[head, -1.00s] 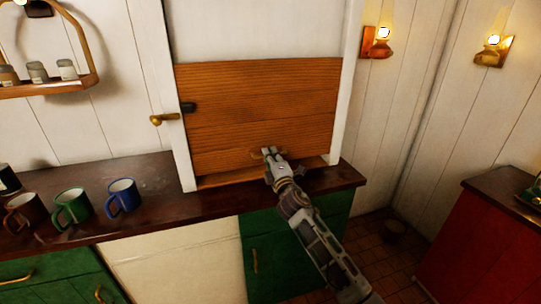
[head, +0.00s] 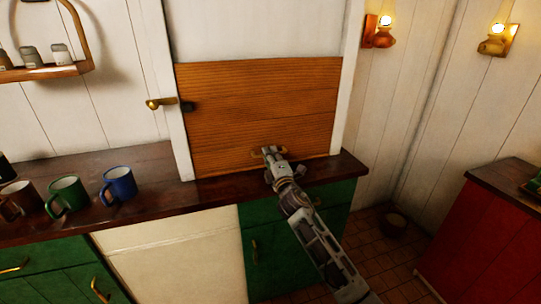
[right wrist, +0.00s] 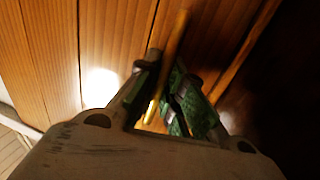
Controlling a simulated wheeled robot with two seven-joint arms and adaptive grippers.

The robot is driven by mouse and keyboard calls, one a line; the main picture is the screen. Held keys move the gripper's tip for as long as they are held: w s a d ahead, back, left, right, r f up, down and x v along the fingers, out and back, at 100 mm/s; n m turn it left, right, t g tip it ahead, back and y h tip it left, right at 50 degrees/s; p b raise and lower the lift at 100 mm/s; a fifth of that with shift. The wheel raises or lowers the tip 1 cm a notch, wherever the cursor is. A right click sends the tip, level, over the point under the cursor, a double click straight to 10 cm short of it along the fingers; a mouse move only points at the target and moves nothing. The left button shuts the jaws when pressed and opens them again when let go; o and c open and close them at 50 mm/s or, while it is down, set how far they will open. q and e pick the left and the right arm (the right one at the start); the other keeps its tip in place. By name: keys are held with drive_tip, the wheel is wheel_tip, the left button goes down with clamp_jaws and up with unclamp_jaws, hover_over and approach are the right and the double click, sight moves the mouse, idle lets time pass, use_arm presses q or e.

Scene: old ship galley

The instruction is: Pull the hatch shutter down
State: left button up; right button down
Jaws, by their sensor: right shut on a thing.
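The hatch shutter (head: 262,100) is a brown wooden panel in a white frame, seen in the head view. Its lower edge meets the dark counter, with no gap visible. White shows in the opening above its top edge. A brass handle (head: 256,153) sits low on the shutter. My right gripper (head: 271,157) is shut on this handle. In the right wrist view the brass handle (right wrist: 174,50) runs between the green-padded fingers of the gripper (right wrist: 168,108). The fingers hide part of the handle. My left gripper is not in view.
A brass latch (head: 160,103) is on the frame's left side. Blue (head: 119,184) and green (head: 67,195) mugs stand on the counter (head: 160,195) at left. Lit lamps hang on the right wall. A red cabinet (head: 480,240) stands at right, with floor between.

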drive_tip(key=shift+f, duration=0.4)
drive_tip(key=shift+f, duration=0.15)
drive_tip(key=c, duration=1.5)
unclamp_jaws()
drive_tip(key=shift+r, duration=0.25)
drive_tip(key=shift+s, duration=0.15)
drive_tip(key=shift+v, duration=5.9)
